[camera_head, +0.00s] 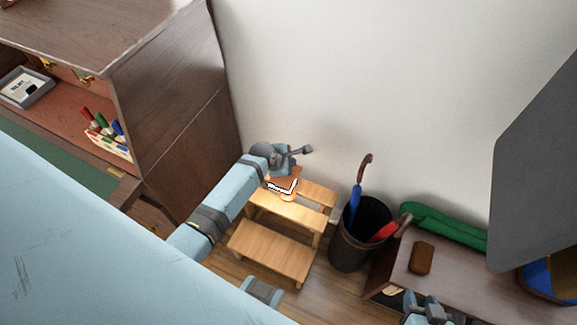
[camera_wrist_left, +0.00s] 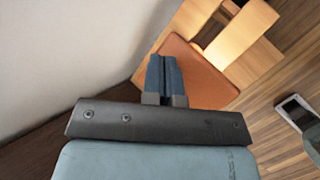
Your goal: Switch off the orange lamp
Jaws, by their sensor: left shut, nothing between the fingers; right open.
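The orange lamp (camera_head: 282,184) stands on the wooden step stool in the head view, partly hidden by my left arm. A bright white edge shows on it, and the stool top beside it is brightly lit. In the left wrist view its flat orange-brown surface (camera_wrist_left: 205,80) lies behind my fingers. My left gripper (camera_head: 306,149) is shut and empty, just above the lamp in the head view; its closed fingers also show in the left wrist view (camera_wrist_left: 164,60). I cannot tell whether they touch the lamp. My right gripper (camera_head: 432,308) is open at the bottom right.
The step stool (camera_head: 270,252) stands near the white wall (camera_head: 300,75). A dark bin (camera_head: 350,248) with umbrellas is to its right. A dark wooden cabinet (camera_head: 185,130) is at the left. A low table (camera_head: 445,270) with a brown block (camera_head: 422,258) is at the right.

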